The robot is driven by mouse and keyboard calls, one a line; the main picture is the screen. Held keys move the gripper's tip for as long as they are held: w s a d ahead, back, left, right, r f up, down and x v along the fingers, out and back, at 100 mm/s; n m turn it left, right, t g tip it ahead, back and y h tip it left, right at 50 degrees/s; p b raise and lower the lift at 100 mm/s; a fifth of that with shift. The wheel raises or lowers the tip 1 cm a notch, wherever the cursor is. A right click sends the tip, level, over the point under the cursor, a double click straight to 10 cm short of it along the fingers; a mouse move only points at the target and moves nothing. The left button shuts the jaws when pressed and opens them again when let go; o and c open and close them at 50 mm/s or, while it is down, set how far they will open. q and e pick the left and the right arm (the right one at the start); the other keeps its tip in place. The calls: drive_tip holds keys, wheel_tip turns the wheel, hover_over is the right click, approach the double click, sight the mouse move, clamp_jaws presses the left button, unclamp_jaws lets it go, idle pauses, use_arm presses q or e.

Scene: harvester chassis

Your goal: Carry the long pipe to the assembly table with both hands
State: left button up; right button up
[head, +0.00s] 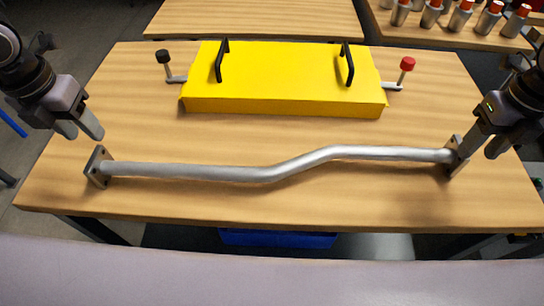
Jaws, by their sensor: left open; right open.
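The long pipe (220,173) is a bent grey metal tube with a flange plate at each end. It lies across the front of the wooden table (150,204). My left gripper (84,133) is open and empty, above and to the left of the left flange (98,168), apart from it. My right gripper (479,150) is open beside the right flange (454,157). One of its fingers overlaps the flange in the picture, and I cannot tell whether they touch.
A yellow box (285,80) with two black handles stands behind the pipe, with a black knob (163,57) and a red knob (407,64) at its sides. Another wooden table (255,17) stands behind. Several red-topped cylinders (461,16) stand at the back right. A blue bin (277,239) is below.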

sight(100, 145)
use_arm(q)
drive_tip(key=shift+w+f, duration=0.15)
drive_tip(key=shift+f, duration=1.05)
drive_tip(key=shift+w+f, duration=0.2)
drive_tip(key=shift+f, duration=1)
drive_tip(key=shift+w+f, duration=0.15)
drive_tip(key=shift+f, duration=1.05)
use_arm(e)
drive_tip(key=shift+f, duration=3.65)
use_arm(q)
drive_tip(key=shift+c, duration=0.4)
use_arm(e)
drive_tip(key=shift+c, duration=0.4)
use_arm(q)
clamp_jaws()
use_arm(e)
clamp_jaws()
drive_tip(key=shift+w, duration=0.1)
drive_tip(key=shift+r, duration=0.1)
use_arm(q)
drive_tip(key=shift+w+r, duration=0.1)
drive_tip(key=shift+r, duration=0.1)
use_arm(e)
drive_tip(key=shift+w+r, duration=0.1)
drive_tip(key=shift+r, duration=0.05)
